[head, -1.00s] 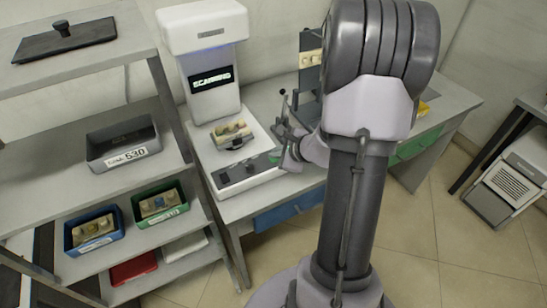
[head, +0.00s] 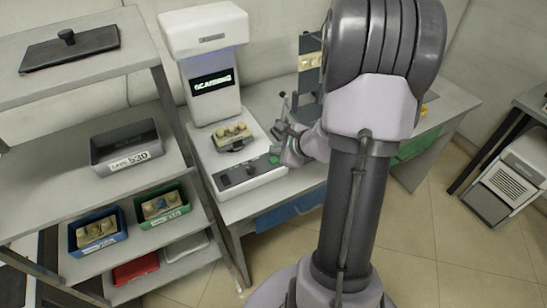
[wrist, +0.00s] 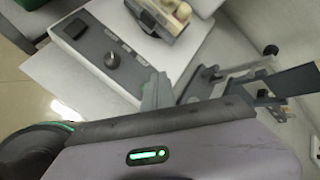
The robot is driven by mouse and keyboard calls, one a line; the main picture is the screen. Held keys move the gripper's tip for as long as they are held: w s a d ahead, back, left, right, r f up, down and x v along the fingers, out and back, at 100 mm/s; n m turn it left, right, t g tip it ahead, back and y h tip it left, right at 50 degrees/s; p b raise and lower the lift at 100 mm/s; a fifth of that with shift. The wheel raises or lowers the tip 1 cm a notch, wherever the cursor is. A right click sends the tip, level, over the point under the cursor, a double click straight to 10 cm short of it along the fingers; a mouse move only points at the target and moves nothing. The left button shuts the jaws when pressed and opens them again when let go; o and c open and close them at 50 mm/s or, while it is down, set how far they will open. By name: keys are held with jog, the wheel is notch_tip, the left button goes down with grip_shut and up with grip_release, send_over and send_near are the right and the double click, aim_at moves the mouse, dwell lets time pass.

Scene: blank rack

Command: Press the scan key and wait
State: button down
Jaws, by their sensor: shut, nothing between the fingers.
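The white scanner (head: 211,101) stands on the bench, and its dark screen (head: 212,82) reads SCANNING. A small dark tray (head: 235,145) with several beige pieces (head: 232,132) sits on its platform. The dark key panel (head: 240,178) runs along the platform's front; it also shows in the wrist view (wrist: 92,43) with a round knob (wrist: 112,60). A green key (head: 274,160) is at the panel's right end. My gripper (head: 281,138) is shut and empty beside that end; in the wrist view its fingers (wrist: 170,90) are close to the panel. Contact with the key cannot be told.
A shelf rack (head: 75,188) at the left holds a grey bin (head: 125,147), a blue bin (head: 98,245), a green bin (head: 163,222) and a red bin (head: 135,269). A dark stand (head: 308,75) is on the bench behind my gripper. Open floor lies at the right.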

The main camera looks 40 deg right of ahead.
aim_at(276, 161)
notch_tip(276, 161, up, 4)
jog(key=p, duration=0.2)
jog(key=shift+r+p, duration=0.1)
jog(key=shift+p, duration=0.2)
